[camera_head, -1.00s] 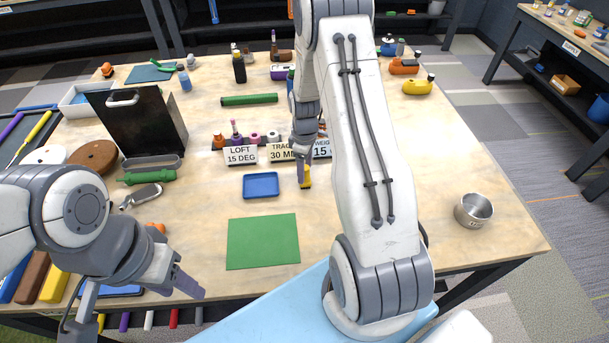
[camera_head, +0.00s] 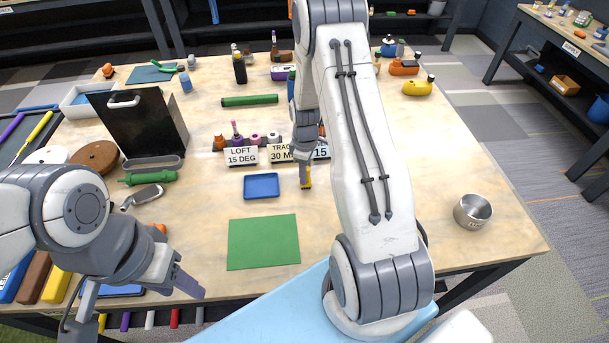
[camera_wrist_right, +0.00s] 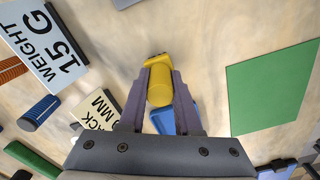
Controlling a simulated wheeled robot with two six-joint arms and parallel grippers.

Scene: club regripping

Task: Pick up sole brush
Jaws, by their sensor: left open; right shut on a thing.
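My right gripper (camera_head: 305,170) is shut on a yellow thing, apparently the sole brush (camera_head: 307,181), at or just above the table right of the small blue tray (camera_head: 261,186). In the right wrist view the yellow sole brush (camera_wrist_right: 160,85) has a rounded body between the two fingers (camera_wrist_right: 160,100) and a wider yellow end with dark marks. Whether it touches the table I cannot tell. The blue tray (camera_wrist_right: 163,122) is partly hidden behind it there. My left gripper (camera_head: 188,283) is open and empty near the table's front left edge.
Label plates stand behind the brush, including the loft sign (camera_head: 241,155) and the weight sign (camera_wrist_right: 45,45). A green mat (camera_head: 263,241) lies in front. A metal cup (camera_head: 472,211) stands at the right. The table between mat and cup is partly hidden by my right arm.

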